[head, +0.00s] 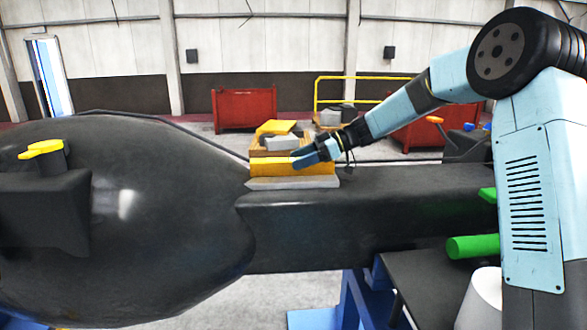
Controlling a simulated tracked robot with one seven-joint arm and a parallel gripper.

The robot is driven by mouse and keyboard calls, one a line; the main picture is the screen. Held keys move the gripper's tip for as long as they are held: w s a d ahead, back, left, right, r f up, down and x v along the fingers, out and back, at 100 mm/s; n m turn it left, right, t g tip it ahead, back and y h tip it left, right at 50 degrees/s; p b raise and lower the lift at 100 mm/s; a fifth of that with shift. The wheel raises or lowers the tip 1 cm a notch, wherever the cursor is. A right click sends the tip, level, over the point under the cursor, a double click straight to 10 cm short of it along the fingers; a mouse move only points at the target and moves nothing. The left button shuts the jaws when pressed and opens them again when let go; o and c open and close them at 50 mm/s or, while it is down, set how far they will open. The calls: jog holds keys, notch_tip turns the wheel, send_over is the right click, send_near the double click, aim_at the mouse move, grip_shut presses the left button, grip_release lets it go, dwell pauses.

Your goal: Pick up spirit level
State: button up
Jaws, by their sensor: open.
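A long yellow bar (270,168), which looks like the spirit level, lies along the top of the dark casting (380,215), near the middle of the head view. A pale grey strip (290,184) runs along its near side; I cannot tell whether it is part of the same thing. My gripper (300,159) is at the yellow bar, reaching in from the right, with its tips over the bar's upper edge. It is open. I cannot tell whether its fingers touch the bar, and part of the bar is hidden behind them.
Behind the bar is a yellow and grey stack (282,142). The casting's big rounded end (170,220) fills the left, with a yellow-topped fitting (42,149). A green cylinder (472,246) and white container (484,300) are lower right. Red bins (245,108) stand farther back.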

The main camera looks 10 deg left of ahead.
grip_shut()
dwell(0.7)
